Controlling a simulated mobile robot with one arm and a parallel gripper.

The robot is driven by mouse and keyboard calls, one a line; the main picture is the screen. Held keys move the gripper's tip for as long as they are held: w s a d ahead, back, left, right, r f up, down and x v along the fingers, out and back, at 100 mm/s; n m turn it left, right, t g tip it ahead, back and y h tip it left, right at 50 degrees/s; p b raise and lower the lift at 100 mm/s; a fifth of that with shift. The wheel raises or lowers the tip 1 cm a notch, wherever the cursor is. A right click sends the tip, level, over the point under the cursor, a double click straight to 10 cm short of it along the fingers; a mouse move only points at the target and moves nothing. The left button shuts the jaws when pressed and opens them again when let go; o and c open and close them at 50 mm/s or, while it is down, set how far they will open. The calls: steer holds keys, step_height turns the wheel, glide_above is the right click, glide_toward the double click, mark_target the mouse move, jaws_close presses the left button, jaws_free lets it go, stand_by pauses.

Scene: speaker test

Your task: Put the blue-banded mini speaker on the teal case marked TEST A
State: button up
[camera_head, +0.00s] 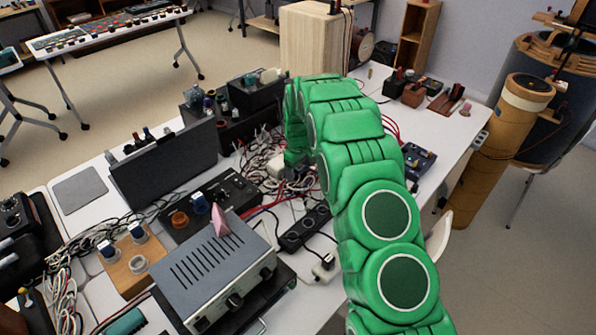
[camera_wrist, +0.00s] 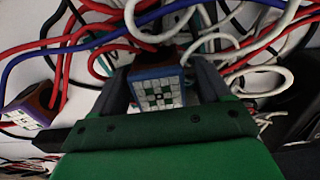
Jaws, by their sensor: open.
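In the wrist view, my gripper (camera_wrist: 160,78) is open, with its dark fingers on either side of a small block-shaped thing with a blue band (camera_wrist: 142,74) and a pale and green checkered face. It looks like the blue-banded mini speaker; I cannot tell whether the fingers touch it. A similar small block with a reddish-brown side (camera_wrist: 38,96) lies at the left, apart from the gripper. In the head view, my green arm hides most of the gripper and this spot. A teal thing (camera_head: 126,322) shows at the bottom left, partly hidden; I see no readable TEST A mark.
Red, blue and white cables (camera_wrist: 75,45) lie around the fingers. In the head view, a grey vented box (camera_head: 215,262) with a pink pyramid (camera_head: 220,221) on it, a dark upright panel (camera_head: 165,170) and a power strip (camera_head: 303,228) crowd the white table. Some bare tabletop shows at right.

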step_height(320, 180, up, 11)
steer(key=shift+r, duration=0.2)
steer(key=s+d+r+m, duration=0.2)
steer(key=s+d+r, duration=0.3)
steer(key=s+r, duration=0.6)
steer(key=s+d+r+m, duration=0.35)
steer(key=s+r, duration=0.45)
steer(key=s, duration=0.7)
steer(key=s+d+m+g, duration=0.1)
steer(key=s+d, duration=0.1)
steer(key=s, duration=1.3)
steer(key=s+d+m, duration=0.2)
steer(key=s, duration=1.3)
steer(key=shift+d+r+g, duration=0.3)
steer(key=shift+r+g, duration=0.1)
steer(key=shift+r, duration=0.05)
